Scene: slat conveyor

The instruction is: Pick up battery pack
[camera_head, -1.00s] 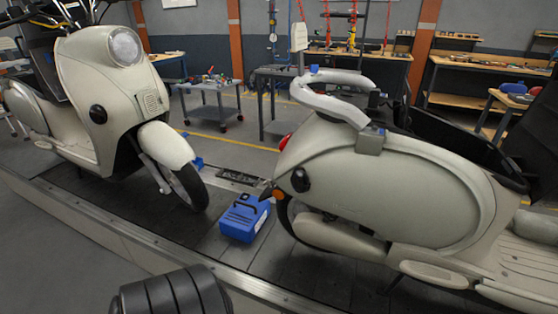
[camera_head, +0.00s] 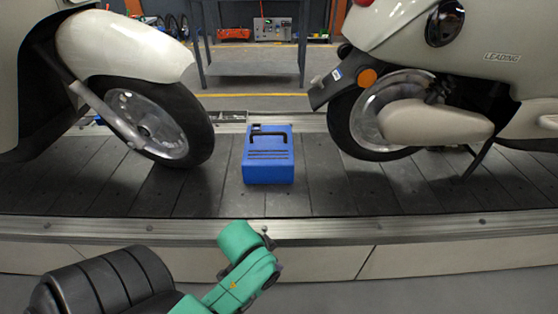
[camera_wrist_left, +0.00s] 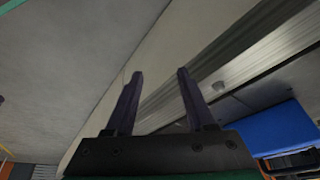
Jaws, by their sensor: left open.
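The battery pack (camera_head: 268,165) is a blue box with a dark handle on top. It stands on the slat conveyor (camera_head: 310,203) between two scooters. My left arm reaches in low in the head view, its green wrist in front of the conveyor's near rail, apart from the pack. In the left wrist view my left gripper (camera_wrist_left: 160,73) has its two dark fingers spread with nothing between them. Part of the blue pack (camera_wrist_left: 272,128) shows at the right of that view, outside the fingers. My right gripper is not in view.
A scooter's front wheel (camera_head: 150,120) stands left of the pack. Another scooter's rear wheel (camera_head: 370,115) stands to its right. The metal near rail (camera_head: 420,226) runs between my arm and the pack. The slats just in front of the pack are clear.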

